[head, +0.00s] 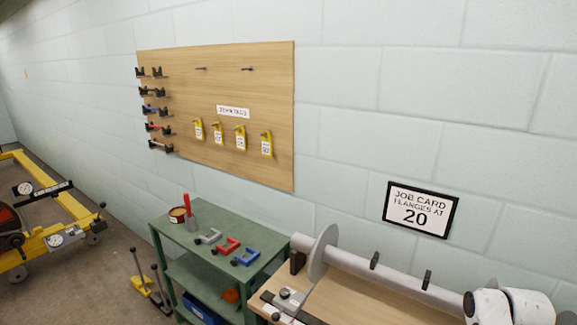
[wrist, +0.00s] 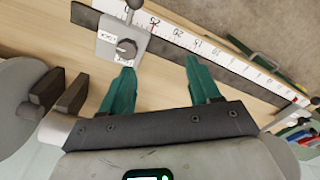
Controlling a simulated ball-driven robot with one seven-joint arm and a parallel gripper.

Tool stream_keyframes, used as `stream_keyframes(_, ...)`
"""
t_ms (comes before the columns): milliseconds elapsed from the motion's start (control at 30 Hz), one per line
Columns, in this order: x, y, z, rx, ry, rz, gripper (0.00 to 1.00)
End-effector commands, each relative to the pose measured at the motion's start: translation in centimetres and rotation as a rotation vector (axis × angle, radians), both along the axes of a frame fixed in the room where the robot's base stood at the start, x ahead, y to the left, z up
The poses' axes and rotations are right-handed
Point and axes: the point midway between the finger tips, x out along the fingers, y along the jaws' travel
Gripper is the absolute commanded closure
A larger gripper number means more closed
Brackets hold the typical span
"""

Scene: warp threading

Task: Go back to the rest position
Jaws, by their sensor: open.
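In the wrist view my gripper (wrist: 160,80) shows two teal fingers, apart, with nothing between them. It is over the wooden bench, near a scale bar (wrist: 225,58) with printed numbers. A grey sliding stop (wrist: 122,42) with a dark knob sits on the bar, just beyond the left finger. In the head view my gripper is not visible; white parts of my arm show at the lower right corner. The stop (head: 289,297) also shows on the bench in the head view.
A grey beam with a flange disc (head: 318,252) lies along the wooden bench (head: 345,298). A green cart (head: 180,236) carries clamps and a tin. A pegboard (head: 230,85) with yellow tags and a job card (head: 420,209) reading 20 hang on the wall. A yellow frame (head: 55,240) stands left.

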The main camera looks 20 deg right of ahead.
Motion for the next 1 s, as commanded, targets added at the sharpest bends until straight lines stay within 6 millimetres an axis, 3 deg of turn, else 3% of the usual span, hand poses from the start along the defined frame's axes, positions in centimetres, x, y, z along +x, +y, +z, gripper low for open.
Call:
stream_keyframes(33,0.4,3.5,-2.1,0.012,-0.006,0.032,0.38)
stream_keyframes(200,-0.8,13.5,-6.1,0.025,-0.036,0.103,0.38)
stream_keyframes(400,-5.8,21.7,-8.6,0.013,-0.050,0.176,0.38)
stream_keyframes(500,-8.7,23.9,-8.9,-0.003,-0.053,0.210,0.38)
stream_keyframes(700,-12.3,25.5,-8.5,-0.036,-0.059,0.255,0.38)
stream_keyframes(1000,-13.1,25.7,-8.2,-0.045,-0.062,0.264,0.38)
